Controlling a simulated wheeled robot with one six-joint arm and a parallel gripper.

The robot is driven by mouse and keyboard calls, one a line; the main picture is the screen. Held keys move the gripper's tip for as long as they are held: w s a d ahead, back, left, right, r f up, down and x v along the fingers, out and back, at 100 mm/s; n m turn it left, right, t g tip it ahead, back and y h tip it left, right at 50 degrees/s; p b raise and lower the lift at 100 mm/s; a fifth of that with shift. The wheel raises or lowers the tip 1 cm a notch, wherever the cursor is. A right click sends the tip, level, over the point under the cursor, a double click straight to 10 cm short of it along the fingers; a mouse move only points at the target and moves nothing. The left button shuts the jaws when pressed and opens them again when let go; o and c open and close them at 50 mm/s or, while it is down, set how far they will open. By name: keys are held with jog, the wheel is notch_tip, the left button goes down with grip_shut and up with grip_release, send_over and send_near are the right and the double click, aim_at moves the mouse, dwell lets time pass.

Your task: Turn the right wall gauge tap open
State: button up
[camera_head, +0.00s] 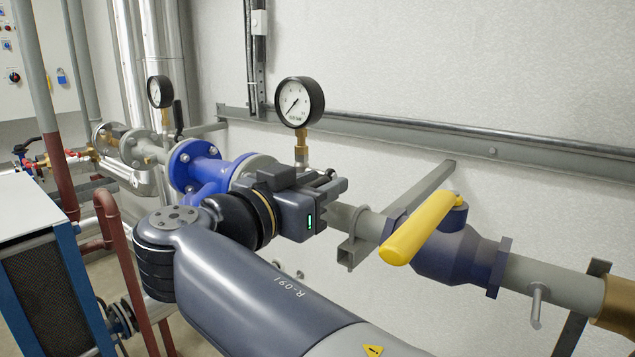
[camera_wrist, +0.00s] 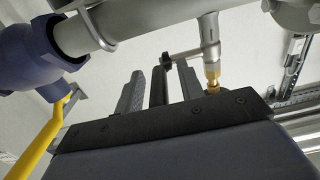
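The right wall gauge (camera_head: 299,101) has a white dial and black rim and stands on a brass fitting (camera_head: 302,143) above the pipe. In the wrist view its tap shows as a grey body (camera_wrist: 209,32) with a brass nut (camera_wrist: 213,72) and a side stem. The tap's black handle (camera_wrist: 158,88) lies between my two fingers, with a gap visible on each side. My gripper (camera_head: 335,184) is open around it; its fingers also show in the wrist view (camera_wrist: 161,72). In the head view my gripper hides most of the tap.
A yellow lever (camera_head: 418,228) on a dark blue valve (camera_head: 447,255) is right of my gripper. A blue fitting (camera_head: 195,165) is left of it. The left gauge (camera_head: 160,91) has a black tap handle (camera_head: 178,117). A wall rail (camera_head: 430,137) runs behind.

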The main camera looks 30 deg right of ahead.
grip_shut()
dwell(0.3)
dwell(0.3)
